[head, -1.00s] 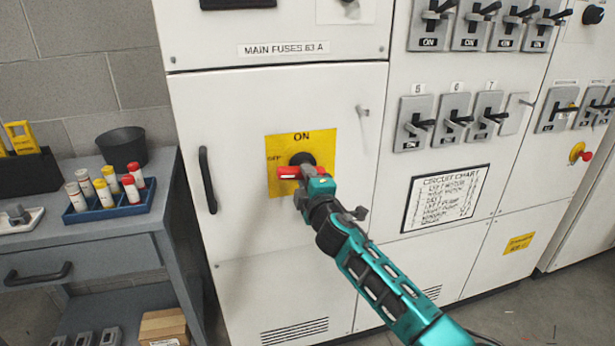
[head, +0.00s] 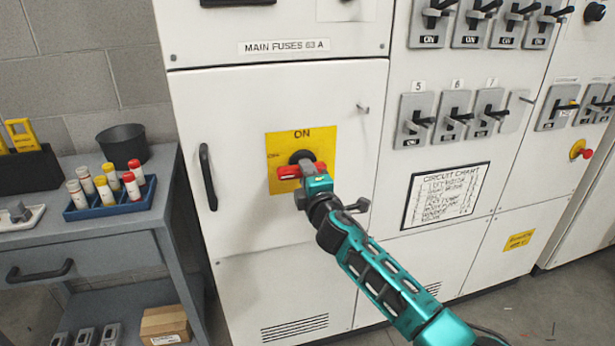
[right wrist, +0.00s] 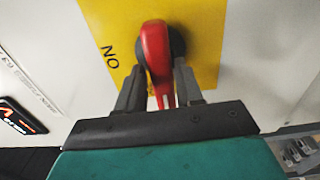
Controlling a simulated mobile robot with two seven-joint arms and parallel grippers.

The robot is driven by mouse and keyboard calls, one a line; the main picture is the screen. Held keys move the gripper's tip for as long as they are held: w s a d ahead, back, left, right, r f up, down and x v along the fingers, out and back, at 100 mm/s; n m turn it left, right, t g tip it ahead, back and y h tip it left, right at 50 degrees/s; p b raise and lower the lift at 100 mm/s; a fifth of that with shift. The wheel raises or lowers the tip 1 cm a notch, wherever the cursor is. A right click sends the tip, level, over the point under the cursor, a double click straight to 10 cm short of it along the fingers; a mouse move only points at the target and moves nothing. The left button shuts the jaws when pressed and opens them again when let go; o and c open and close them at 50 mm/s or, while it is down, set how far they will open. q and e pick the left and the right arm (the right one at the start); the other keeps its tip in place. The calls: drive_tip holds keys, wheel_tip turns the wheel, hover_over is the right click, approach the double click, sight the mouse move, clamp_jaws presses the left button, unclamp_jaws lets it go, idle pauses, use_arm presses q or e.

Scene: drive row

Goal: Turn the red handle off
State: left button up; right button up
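The red handle (head: 289,173) lies about level across a black hub on a yellow plate (head: 315,147) on the white cabinet door. The plate reads ON at the top, with a small blurred label at its left edge. My right gripper (head: 309,182) is at the handle and covers part of it. In the right wrist view, the red handle (right wrist: 157,55) stands between the two dark fingers of my right gripper (right wrist: 159,82), which press close on both its sides. The ON lettering shows sideways to its left. My left gripper is not in view.
A black door pull (head: 208,177) is left of the yellow plate. A grey workbench (head: 100,240) stands at the left with a blue tray of tubes (head: 107,208) and a black cup (head: 122,146). Several switches and a circuit chart (head: 446,195) are on the right.

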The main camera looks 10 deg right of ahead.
drive_tip(key=shift+o, duration=1.4)
drive_tip(key=s+p, duration=0.1)
drive_tip(key=s, duration=1.2)
drive_tip(key=shift+d, duration=0.25)
drive_tip(key=s+d+f+m+g+y, duration=0.1)
drive_tip(key=s+f+m+g, duration=0.6)
drive_tip(key=s+f+m, duration=0.9)
drive_tip(key=s+f, duration=0.6)
drive_tip(key=s, duration=0.2)
drive_tip(key=shift+d, duration=0.3)
